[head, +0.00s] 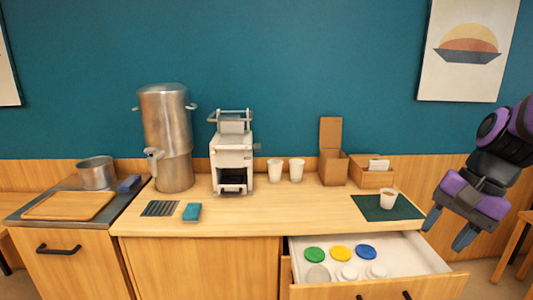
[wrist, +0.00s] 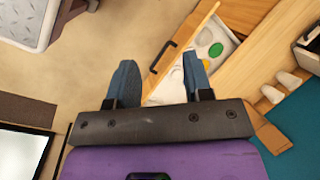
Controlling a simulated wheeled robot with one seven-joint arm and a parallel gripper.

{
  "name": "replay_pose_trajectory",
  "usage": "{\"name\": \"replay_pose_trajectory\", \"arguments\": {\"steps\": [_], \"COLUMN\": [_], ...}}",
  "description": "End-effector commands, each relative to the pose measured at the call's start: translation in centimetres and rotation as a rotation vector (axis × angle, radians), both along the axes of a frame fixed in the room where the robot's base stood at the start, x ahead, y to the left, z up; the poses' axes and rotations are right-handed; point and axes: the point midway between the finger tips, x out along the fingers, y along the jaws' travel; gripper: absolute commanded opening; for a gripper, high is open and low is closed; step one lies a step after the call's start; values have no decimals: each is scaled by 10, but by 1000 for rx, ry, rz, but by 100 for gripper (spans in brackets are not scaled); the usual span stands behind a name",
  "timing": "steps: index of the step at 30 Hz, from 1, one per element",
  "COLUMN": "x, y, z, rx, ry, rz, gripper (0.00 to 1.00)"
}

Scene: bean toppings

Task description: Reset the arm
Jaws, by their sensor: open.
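My gripper (head: 448,231) is at the right of the head view, in the air beside the counter's right end. It is purple and black with two blue-grey fingers pointing down and to the left. In the wrist view, my gripper (wrist: 161,85) has its fingers spread apart with nothing between them. It touches nothing that I can see.
The open drawer (head: 425,265) juts out near my gripper and holds jars with green, yellow and blue lids. A cup (head: 388,199) stands on a green mat (head: 407,211) at the counter's right end. A steel urn (head: 168,135) and white machine (head: 232,155) stand further left.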

Motion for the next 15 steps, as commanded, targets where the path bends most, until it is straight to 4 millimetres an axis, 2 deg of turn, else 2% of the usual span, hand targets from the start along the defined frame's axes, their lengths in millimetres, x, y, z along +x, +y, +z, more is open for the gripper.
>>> {"name": "replay_pose_trajectory", "arguments": {"steps": [6,15], "x": [-30,-68], "y": [6,5], "z": [35,72], "rx": [-178,-406], "ry": [-201,-443], "rz": [241,517], "gripper": [46,46]}}
